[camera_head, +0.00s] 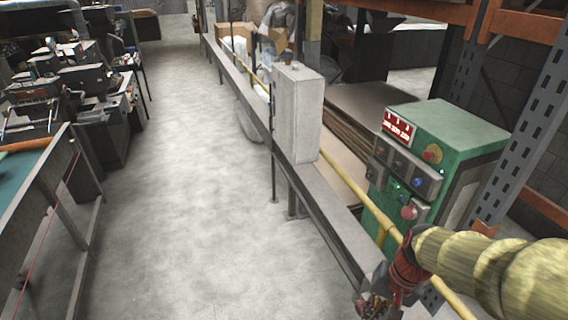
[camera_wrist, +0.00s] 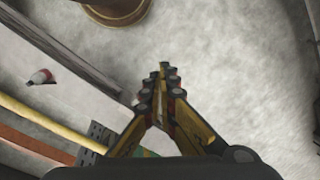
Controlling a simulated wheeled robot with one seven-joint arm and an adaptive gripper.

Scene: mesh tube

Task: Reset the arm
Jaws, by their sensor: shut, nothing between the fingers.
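My arm shows at the lower right of the head view, with yellowish rounded links and a red and dark wrist part. My gripper (camera_head: 376,303) hangs at the bottom edge there, partly cut off by the frame. In the wrist view my gripper (camera_wrist: 163,72) has its yellow and black fingers brought together at the tips, with nothing between them. It is over bare grey floor (camera_wrist: 225,60), beside a long grey rail. The gripper touches nothing that I can see.
A green control cabinet (camera_head: 455,140) with a red display stands close to my arm. A yellow pipe (camera_head: 345,180) and grey rail (camera_head: 325,215) run alongside, with a grey box (camera_head: 297,110) on the rail. A green-topped table (camera_head: 25,180) stands left. The aisle floor (camera_head: 190,190) is clear.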

